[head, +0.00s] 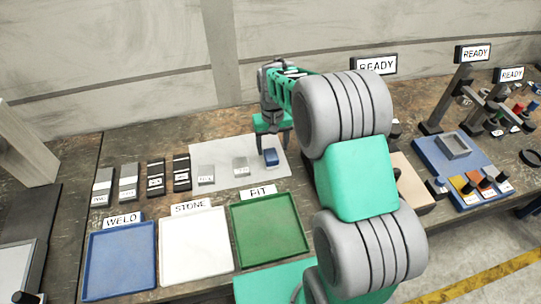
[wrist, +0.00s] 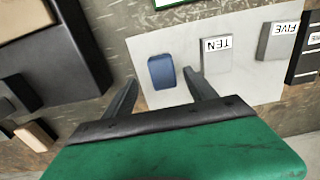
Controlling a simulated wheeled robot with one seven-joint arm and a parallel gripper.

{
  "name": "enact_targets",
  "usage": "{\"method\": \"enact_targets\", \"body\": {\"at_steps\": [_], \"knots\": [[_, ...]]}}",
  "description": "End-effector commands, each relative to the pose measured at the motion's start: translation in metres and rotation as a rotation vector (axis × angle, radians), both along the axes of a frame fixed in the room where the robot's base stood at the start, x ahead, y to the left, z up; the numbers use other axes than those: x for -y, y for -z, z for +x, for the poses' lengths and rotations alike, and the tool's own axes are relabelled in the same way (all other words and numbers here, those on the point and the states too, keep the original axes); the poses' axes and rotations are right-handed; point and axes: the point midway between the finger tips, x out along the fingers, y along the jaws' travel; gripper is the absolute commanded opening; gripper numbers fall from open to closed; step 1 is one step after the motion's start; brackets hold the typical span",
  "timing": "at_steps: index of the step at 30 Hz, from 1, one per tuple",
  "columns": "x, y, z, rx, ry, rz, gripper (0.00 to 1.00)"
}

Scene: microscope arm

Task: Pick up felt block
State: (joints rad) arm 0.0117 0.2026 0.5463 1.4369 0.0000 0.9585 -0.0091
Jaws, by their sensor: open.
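A small blue block (head: 271,157), which I take for the felt block, lies on the light mat (head: 222,150) near its right end. It also shows in the wrist view (wrist: 161,71), with no label visible on it. My gripper (head: 273,147) points down over the block with its fingers apart. In the wrist view my gripper (wrist: 161,78) has one finger on each side of the block's near end, and the right finger is close to the block. Nothing is held. I cannot tell how high the fingertips are above the mat.
Two grey labelled blocks, FIVE (wrist: 279,42) and TEN (wrist: 217,55), lie beside the blue block. Several dark and grey pieces stand farther left. The WELD (head: 122,258), STONE (head: 195,245) and PIT (head: 270,230) trays are empty at the front. A dark stand (wrist: 55,50) is opposite.

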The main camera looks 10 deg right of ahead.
Motion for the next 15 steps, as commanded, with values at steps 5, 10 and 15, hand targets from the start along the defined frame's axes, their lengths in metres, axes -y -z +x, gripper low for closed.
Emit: {"method": "enact_targets", "body": {"at_steps": [5, 10, 15], "knots": [[-0.003, 0.024, -0.001, -0.003, -0.002, 0.000, 0.65], [-0.004, 0.054, 0.000, -0.001, -0.003, 0.000, 0.65], [-0.004, 0.061, 0.001, 0.002, -0.003, 0.000, 0.65]]}}
